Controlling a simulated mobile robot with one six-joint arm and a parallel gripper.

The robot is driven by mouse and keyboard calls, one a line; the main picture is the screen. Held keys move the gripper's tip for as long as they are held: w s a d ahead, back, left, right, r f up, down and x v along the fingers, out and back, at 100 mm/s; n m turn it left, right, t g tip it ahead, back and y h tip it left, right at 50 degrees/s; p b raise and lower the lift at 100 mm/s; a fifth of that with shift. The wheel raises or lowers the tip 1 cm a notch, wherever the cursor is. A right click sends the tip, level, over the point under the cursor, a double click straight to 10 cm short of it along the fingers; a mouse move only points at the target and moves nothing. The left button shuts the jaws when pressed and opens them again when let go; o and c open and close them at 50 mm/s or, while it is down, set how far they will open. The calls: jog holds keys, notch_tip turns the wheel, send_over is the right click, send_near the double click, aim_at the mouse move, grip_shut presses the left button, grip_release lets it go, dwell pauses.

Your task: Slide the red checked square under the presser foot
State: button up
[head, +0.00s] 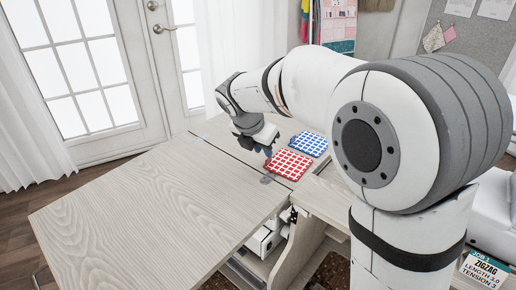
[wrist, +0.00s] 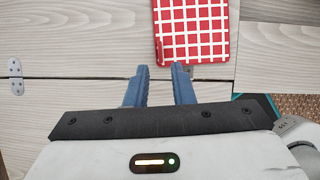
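The red checked square (head: 288,164) lies flat on the pale wood cabinet top, close to the table's edge. In the wrist view the square (wrist: 193,32) is just ahead of my fingertips, toward the upper right. My gripper (head: 267,151) is low over the cabinet top beside the square. In the wrist view my gripper's two blue fingers (wrist: 161,69) are apart with nothing between them, so it is open. The square's near edge is close to the right finger; I cannot tell whether they touch. No presser foot can be made out in either view.
A blue checked square (head: 308,144) lies just behind the red one. Metal hinges (wrist: 15,76) join the cabinet panels. The large left table leaf (head: 150,215) is bare. A white machine part (head: 262,240) shows inside the open cabinet below. A zigzag settings card (head: 484,268) stands at lower right.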

aim_at(266, 160)
jog(key=shift+b+x, duration=1.65)
jog(key=shift+x, duration=0.55)
jog(key=shift+c, duration=0.3)
grip_shut()
jog(key=shift+r, duration=0.1)
notch_tip(266, 160, up, 5)
jog(key=p, duration=0.5)
jog(key=shift+s+p, duration=0.1)
jog(key=shift+p, duration=0.25)
